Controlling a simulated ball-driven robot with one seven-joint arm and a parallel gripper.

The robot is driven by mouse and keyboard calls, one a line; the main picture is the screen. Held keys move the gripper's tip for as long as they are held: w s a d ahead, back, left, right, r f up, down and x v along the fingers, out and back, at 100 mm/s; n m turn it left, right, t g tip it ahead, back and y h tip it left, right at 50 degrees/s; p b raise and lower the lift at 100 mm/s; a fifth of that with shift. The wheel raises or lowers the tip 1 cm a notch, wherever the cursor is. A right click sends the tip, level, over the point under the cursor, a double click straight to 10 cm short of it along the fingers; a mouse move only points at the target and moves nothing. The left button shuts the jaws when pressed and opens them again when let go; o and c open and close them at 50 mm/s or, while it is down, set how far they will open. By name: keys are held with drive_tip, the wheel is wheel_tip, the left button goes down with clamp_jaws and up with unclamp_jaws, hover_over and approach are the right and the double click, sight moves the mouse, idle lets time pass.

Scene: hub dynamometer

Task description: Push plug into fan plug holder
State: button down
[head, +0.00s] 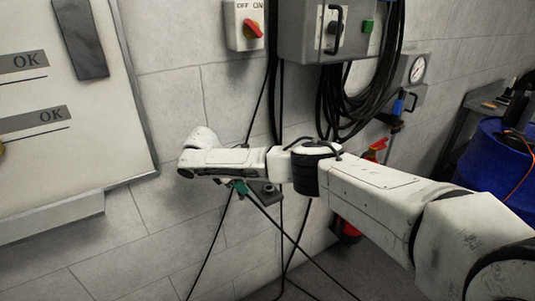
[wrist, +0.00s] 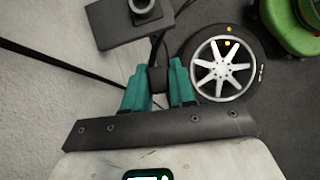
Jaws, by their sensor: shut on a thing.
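My gripper (wrist: 159,68) has teal fingers and is shut on a small dark block, which looks like the plug (wrist: 158,81). A dark flat plate with a round, ringed socket, probably the fan plug holder (wrist: 120,27), lies beyond the fingertips at the top of the wrist view. The plug looks apart from the socket. In the head view my gripper (head: 240,187) shows only as a bit of teal below my arm. The holder (head: 265,191) is there just right of it, partly behind my arm. My fingers hide most of the plug.
Black cables (head: 230,213) run down the wall around my gripper. A switch box (head: 245,25) and a grey cabinet (head: 310,30) are on the wall above. A wheel (wrist: 222,68) and a green object (wrist: 295,22) are at the right in the wrist view. A blue barrel (head: 503,160) stands far right.

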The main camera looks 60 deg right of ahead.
drive_tip(key=s+d+r+n+p, duration=0.1)
drive_tip(key=s+d+r+n, duration=0.1)
drive_tip(key=s+d+r, duration=0.55)
drive_tip(key=shift+t, duration=0.3)
drive_tip(key=shift+w+d+f+b, duration=0.25)
drive_tip(key=shift+w+f+b, duration=0.1)
drive_tip(key=shift+f+b, duration=0.65)
drive_tip(key=shift+w+d+f+b, duration=0.3)
drive_tip(key=shift+f+b, duration=0.35)
drive_tip(key=shift+f, duration=0.55)
drive_tip(key=shift+w+d+f+b, duration=0.25)
drive_tip(key=shift+w+f+b, duration=0.1)
drive_tip(key=shift+f+b, duration=0.65)
drive_tip(key=shift+s+m+p, duration=0.1)
drive_tip(key=shift+m+p, duration=0.2)
drive_tip(key=shift+p, duration=0.25)
drive_tip(key=shift+f+b, duration=0.45)
drive_tip(key=shift+f, duration=1)
drive_tip(key=c, duration=0.8)
unclamp_jaws()
drive_tip(key=shift+c, duration=0.2)
drive_tip(key=shift+r, duration=0.1)
